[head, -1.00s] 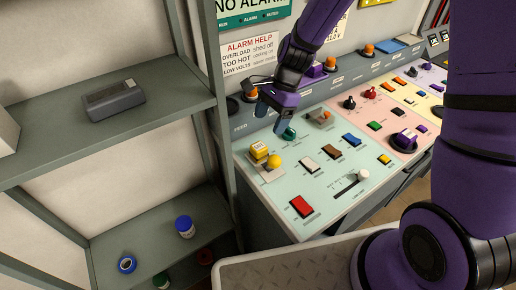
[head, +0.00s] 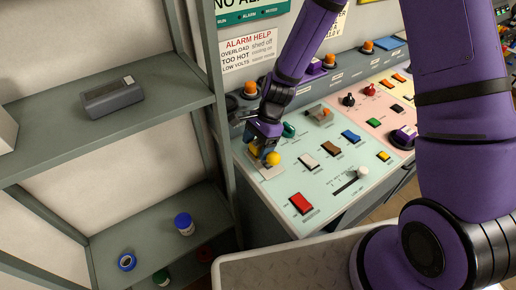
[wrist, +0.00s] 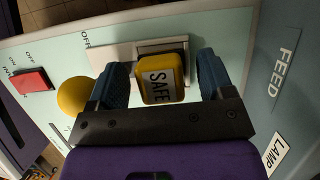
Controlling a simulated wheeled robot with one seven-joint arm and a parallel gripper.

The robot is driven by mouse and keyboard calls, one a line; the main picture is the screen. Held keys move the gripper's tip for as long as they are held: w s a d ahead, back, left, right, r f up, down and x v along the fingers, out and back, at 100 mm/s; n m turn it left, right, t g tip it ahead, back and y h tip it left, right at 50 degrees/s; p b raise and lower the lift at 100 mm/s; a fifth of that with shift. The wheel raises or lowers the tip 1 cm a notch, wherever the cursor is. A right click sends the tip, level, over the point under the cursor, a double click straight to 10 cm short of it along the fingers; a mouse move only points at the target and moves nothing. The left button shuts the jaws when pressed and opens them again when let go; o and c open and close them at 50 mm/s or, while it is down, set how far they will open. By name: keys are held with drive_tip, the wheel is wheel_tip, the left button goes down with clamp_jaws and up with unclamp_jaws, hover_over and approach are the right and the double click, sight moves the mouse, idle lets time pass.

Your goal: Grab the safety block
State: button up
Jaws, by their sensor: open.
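The safety block is a small yellow block (wrist: 164,82) marked "SAFE", standing on a pale plate (wrist: 110,55) on the mint-green console panel. In the wrist view it sits between the two blue fingers of my gripper (wrist: 162,84), with a finger on each side. In the head view my gripper (head: 265,148) is low over the plate and mostly hides the block. My gripper is open.
A yellow ball knob (head: 273,158) stands right beside my gripper; it also shows in the wrist view (wrist: 75,96). A red switch (head: 301,203), a white switch (head: 308,163) and a green knob (head: 289,130) are nearby. A grey shelf post (head: 215,120) rises to the left.

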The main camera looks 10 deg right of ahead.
drive_tip(key=shift+f, duration=0.1)
drive_tip(key=c, duration=1)
drive_tip(key=shift+r, duration=0.2)
